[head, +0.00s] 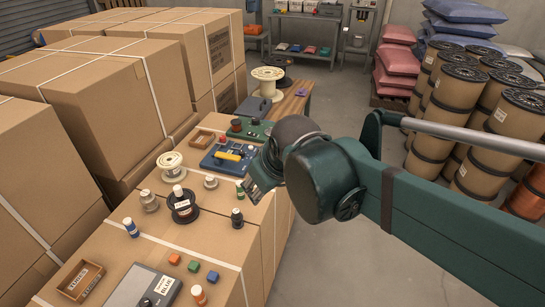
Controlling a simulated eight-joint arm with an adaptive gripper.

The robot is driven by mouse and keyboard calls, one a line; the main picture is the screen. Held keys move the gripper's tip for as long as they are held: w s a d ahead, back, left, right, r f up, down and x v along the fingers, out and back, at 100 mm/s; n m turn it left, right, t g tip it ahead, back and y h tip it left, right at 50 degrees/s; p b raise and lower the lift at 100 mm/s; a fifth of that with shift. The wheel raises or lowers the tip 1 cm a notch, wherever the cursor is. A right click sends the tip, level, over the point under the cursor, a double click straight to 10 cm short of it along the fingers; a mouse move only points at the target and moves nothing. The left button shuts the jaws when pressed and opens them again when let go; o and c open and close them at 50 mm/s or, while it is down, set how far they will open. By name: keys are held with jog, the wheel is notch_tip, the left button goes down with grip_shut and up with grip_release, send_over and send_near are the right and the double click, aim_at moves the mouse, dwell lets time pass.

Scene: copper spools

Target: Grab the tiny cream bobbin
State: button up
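A cream spool (170,160) with pale windings stands upright on the cardboard boxes, left of my gripper. A larger cream spool (268,74) stands farther back on the wooden table. I cannot tell which, if either, is the tiny bobbin. Small pale pieces, one by the black spool (184,209) and one nearer my gripper (211,181), are too small to name surely. My gripper (250,190) hangs over the right part of the boxes, right of the cream spool and apart from it. My arm link hides part of it, and its fingers are too small to read.
A blue device (222,158) with a yellow part lies just left of my gripper. Several small bottles stand around, one blue-capped (131,228). Coloured cubes (193,266) and a wooden tray (80,282) lie in front. Tall cartons (100,100) block the left side.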

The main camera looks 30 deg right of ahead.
jog(key=w+d+n+g+h+p, duration=0.1)
jog(key=w+d+n+g+p, duration=0.2)
jog(key=w, duration=0.7)
jog(key=w+d+n+p, duration=0.3)
jog(key=w+d+n, duration=0.2)
jog(key=w, duration=0.5)
jog(key=w+d+f+n+g+p, duration=0.1)
jog(key=w+d+f+n+p, duration=0.1)
jog(key=w+d+f, duration=0.1)
jog(key=w+d+f+n+g+p, duration=0.1)
jog(key=w+d+f+n+p, duration=0.1)
jog(key=w+f, duration=0.3)
jog(key=w+d+f+n+g+p, duration=0.1)
jog(key=w+d+f+n, duration=0.2)
jog(key=w+d+f, duration=0.1)
jog(key=shift+w+d+f+p, duration=0.15)
jog(key=shift+w+d+p, duration=0.1)
jog(key=shift+w+p, duration=0.25)
jog(key=shift+w+d+f, duration=0.3)
jog(key=shift+w+f, duration=0.05)
jog(key=shift+f, duration=0.3)
jog(key=shift+f, duration=0.15)
jog(key=shift+d+f, duration=0.2)
jog(key=shift+f, duration=0.95)
jog(key=shift+f, duration=0.15)
